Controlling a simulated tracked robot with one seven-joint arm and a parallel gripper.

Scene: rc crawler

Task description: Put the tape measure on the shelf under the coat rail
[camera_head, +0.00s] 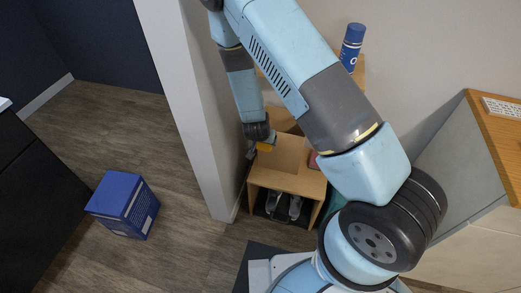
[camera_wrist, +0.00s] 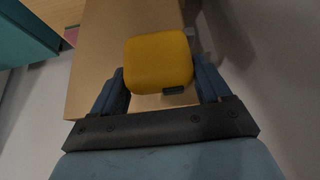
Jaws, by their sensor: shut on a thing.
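The yellow tape measure (camera_wrist: 158,62) is between the two fingers of my gripper (camera_wrist: 160,85) in the wrist view. My gripper (camera_head: 259,146) is shut on it. In the head view only a small yellow part of the tape measure (camera_head: 265,147) shows, over the back left of a low wooden shelf unit (camera_head: 296,182). In the wrist view a pale wooden board (camera_wrist: 92,62) lies behind the tape measure. I cannot tell whether the tape measure touches the wood. My arm hides part of the unit, and no coat rail is clearly visible.
A blue bottle (camera_head: 352,46) stands on a higher wooden surface behind my arm. A white wall end (camera_head: 187,110) rises left of the unit. Shoes (camera_head: 284,206) sit in its lower compartment. A blue box (camera_head: 123,205) stands on the floor at left, with clear floor around it.

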